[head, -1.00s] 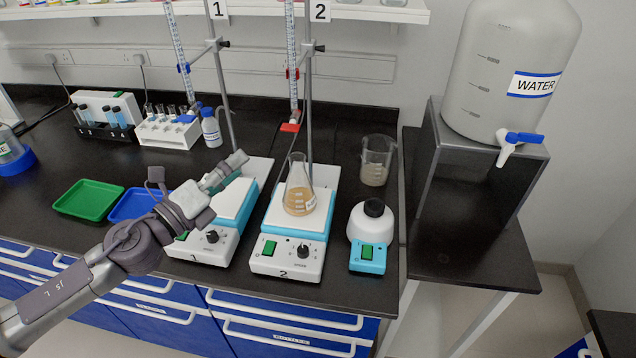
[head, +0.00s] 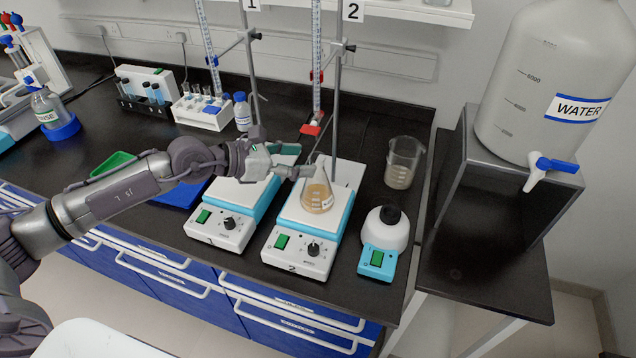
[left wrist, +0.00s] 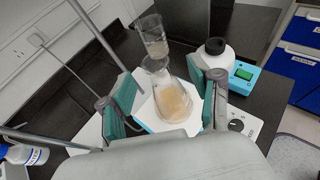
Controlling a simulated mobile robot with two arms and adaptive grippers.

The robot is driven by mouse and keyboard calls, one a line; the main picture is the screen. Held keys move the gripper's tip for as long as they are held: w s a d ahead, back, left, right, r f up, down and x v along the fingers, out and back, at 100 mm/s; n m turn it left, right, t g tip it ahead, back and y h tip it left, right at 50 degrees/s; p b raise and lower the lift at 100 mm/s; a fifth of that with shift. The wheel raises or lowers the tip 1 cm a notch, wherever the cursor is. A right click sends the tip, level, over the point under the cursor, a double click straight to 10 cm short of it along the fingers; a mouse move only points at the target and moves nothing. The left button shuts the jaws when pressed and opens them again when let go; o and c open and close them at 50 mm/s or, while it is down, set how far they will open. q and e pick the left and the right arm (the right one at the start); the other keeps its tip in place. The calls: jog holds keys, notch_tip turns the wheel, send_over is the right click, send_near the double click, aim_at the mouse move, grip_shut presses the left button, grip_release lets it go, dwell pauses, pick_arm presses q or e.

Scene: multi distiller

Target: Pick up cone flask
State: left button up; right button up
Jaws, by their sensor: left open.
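The cone flask (head: 317,200) holds amber liquid and stands upright on the white plate of stirrer 2 (head: 292,252). My left gripper (head: 299,161) is open at the flask's neck, coming from the left. In the left wrist view the flask (left wrist: 173,101) shows between the two open fingers (left wrist: 168,88), with gaps beside its body. I cannot tell whether a finger touches the neck. My right gripper is not in view.
Stirrer 1 (head: 222,226) stands left of stirrer 2. A stand rod (head: 335,95) and a burette (head: 316,60) rise behind the flask. A beaker (head: 403,165) and a white bottle-shaped device (head: 385,228) stand to its right. A water tank (head: 550,80) is farther right.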

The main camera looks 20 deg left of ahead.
aim_at(310, 160)
pick_arm(q)
jog(key=shift+w+d+f+p, duration=0.15)
jog(key=shift+w+d+p, duration=0.2)
jog(key=shift+w+p, duration=0.1)
jog(key=p+x, duration=0.1)
jog(key=x, duration=0.2)
jog(key=shift+w+f, duration=0.3)
jog(key=shift+w, duration=0.05)
jog(key=shift+w+d+f, duration=0.2)
jog(key=shift+f, duration=0.05)
jog(key=shift+s, duration=0.1)
jog(key=shift+c, duration=0.4)
grip_shut()
jog(key=shift+r, duration=0.1)
